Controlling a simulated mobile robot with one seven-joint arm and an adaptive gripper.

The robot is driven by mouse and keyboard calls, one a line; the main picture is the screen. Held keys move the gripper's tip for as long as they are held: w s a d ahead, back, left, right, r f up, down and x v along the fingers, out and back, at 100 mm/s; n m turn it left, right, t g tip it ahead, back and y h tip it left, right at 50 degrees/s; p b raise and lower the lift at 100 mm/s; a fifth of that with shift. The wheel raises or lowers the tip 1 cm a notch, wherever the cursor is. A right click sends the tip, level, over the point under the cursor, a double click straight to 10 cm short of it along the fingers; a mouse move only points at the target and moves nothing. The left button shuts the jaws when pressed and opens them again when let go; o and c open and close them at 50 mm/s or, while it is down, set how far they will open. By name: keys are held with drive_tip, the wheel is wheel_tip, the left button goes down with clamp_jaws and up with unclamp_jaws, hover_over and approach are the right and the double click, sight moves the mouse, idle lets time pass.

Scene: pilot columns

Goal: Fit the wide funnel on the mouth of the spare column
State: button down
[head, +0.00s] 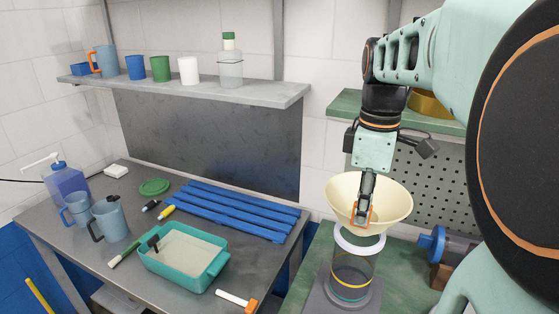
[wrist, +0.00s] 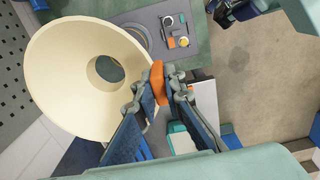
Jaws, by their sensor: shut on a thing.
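The wide funnel (head: 395,200) is cream, with its broad cone facing up. It also shows large at the left of the wrist view (wrist: 55,75), with a round hole in its middle. My gripper (head: 363,212) is shut on an orange piece (wrist: 157,82) at the funnel's rim and holds the funnel up. A clear column (head: 350,272) with a white collar (head: 345,248) and a yellow band stands upright below the funnel on a grey base. The funnel's lower end is close above the collar in the head view; I cannot tell whether they touch or line up.
The column stands on a green bench (head: 405,270), with a blue-ended machine (head: 435,245) to its right. On the left, a grey table (head: 130,260) holds a teal tray (head: 215,268), blue bars (head: 235,210) and jugs. A shelf (head: 200,92) holds cups and a bottle.

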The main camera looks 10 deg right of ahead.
drive_tip(key=shift+f+b, duration=1.4)
drive_tip(key=shift+f, duration=0.75)
drive_tip(key=c, duration=1.9)
unclamp_jaws()
drive_tip(key=shift+c, duration=0.2)
wheel_tip(320, 180, up, 12)
drive_tip(key=shift+s+r, duration=0.1)
